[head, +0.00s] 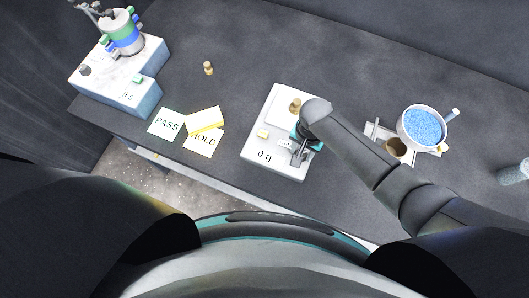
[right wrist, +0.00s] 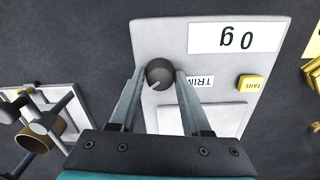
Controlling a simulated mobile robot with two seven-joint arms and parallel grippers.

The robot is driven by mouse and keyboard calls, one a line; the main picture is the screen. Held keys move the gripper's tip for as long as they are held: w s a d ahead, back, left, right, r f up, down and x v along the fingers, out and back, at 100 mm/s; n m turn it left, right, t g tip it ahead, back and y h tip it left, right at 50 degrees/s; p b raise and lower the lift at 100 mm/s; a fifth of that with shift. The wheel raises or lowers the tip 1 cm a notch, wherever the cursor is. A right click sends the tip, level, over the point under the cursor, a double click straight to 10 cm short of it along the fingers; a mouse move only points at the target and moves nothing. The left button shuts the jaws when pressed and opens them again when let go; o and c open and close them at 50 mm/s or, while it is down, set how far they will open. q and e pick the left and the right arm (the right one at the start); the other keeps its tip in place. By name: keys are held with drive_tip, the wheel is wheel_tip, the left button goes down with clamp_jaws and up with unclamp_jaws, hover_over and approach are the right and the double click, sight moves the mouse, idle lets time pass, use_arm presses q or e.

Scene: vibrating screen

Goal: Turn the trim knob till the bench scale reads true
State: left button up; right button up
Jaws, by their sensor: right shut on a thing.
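The white bench scale (head: 257,150) stands mid-table, and its display reads "0 g". In the right wrist view the scale (right wrist: 150,35) shows a dark round trim knob (right wrist: 159,74) with a pale pointer line, beside a "TRIM" label (right wrist: 201,81). My right gripper (right wrist: 159,78) has a finger on each side of the knob and is shut on it. In the head view the right gripper (head: 300,156) is at the scale's front right, hiding the knob. A brass weight (head: 295,106) appears to be on the scale's pan. My left gripper is not in view.
A yellow TARE button (right wrist: 250,83) is on the scale. PASS (head: 166,123) and HOLD (head: 203,141) cards lie to its left, with a yellow block (head: 205,119). Another brass weight (head: 208,68) stands behind. A bowl of blue grains (head: 422,127) is at the right.

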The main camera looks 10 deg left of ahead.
idle(0.7)
drive_tip(key=o, duration=0.9)
drive_tip(key=shift+r, duration=0.1)
drive_tip(key=shift+r, duration=2.95)
drive_tip(key=o, duration=0.3)
drive_tip(key=shift+r, duration=3)
